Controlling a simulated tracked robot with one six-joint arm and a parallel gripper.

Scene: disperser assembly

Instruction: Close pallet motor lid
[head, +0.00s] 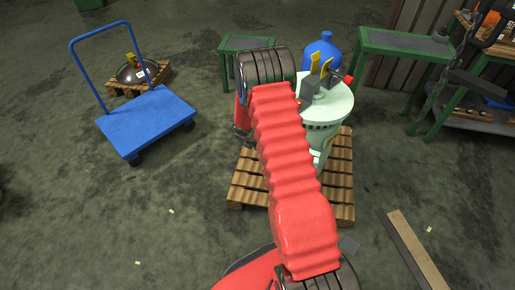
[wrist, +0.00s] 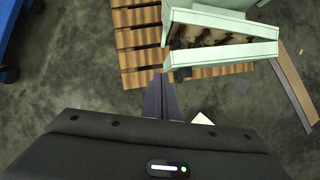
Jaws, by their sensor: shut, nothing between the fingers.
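The pale green motor housing (head: 325,105) stands on a wooden pallet (head: 340,185), partly hidden behind my red arm in the head view. In the wrist view the housing (wrist: 225,18) is at the top right. A narrow pale green panel, seemingly the lid (wrist: 222,53), runs along its near side. A wedge-shaped gap, wider at the left, shows a dark, dirty interior between them. My gripper (wrist: 161,80) is shut and empty, with its tips just below and left of the panel's left end and apart from it in the picture. The fingertips are not clear in the head view.
A blue trolley (head: 147,120) is left of the pallet, and a blue gas bottle (head: 322,52) stands behind the housing. Green tables (head: 405,44) are at the back. Boards (head: 415,250) lie on the floor at right. Floor between trolley and pallet is clear.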

